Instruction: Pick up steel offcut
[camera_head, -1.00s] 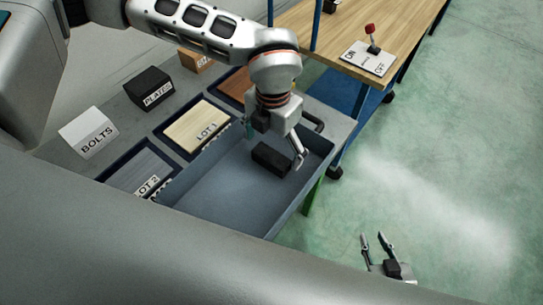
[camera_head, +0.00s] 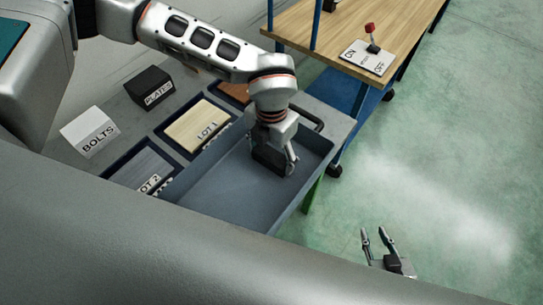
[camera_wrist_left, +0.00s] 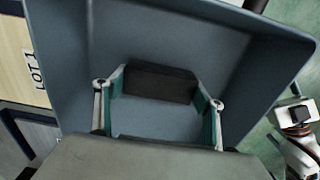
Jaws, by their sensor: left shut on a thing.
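The steel offcut is a dark rectangular block (camera_head: 264,158) inside the grey-blue tray (camera_head: 215,195), toward its right end. In the left wrist view the block (camera_wrist_left: 160,82) lies between the two fingers. My left gripper (camera_head: 274,164) reaches down into the tray and is shut on the block, with a finger at each end. The gripper partly hides the block in the head view. I cannot tell whether the block touches the tray floor. My right gripper (camera_head: 377,241) is open and empty over the floor at lower right.
Labelled LOT 1 (camera_head: 200,124) and LOT 2 (camera_head: 146,170) trays lie left of the grey-blue tray. BOLTS (camera_head: 90,132) and PLATES (camera_head: 150,88) boxes stand behind. A wooden table with an ON/OFF switch plate (camera_head: 367,57) is at upper right. The green floor at right is clear.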

